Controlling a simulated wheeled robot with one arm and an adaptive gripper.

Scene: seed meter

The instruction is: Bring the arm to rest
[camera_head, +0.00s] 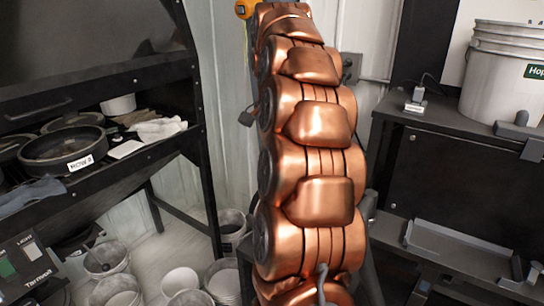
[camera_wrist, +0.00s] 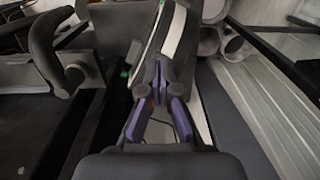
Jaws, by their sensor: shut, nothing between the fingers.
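My copper-coloured arm (camera_head: 318,190) stands upright in the middle of the head view, its jointed links stacked one above another. My gripper (camera_wrist: 160,78) shows in the wrist view, with purple pads on dark fingers. The fingertips meet and the gripper is shut, with nothing held. In the head view I cannot make out the gripper. The arm hides part of the wall and floor behind it.
A dark rack at left holds a round black pan (camera_head: 62,148) and white cloths (camera_head: 158,130). Buckets (camera_head: 105,258) stand on the floor below. At right, a white bucket (camera_head: 503,75) stands on a dark cabinet (camera_head: 445,118). In the wrist view, dark structures crowd the gripper.

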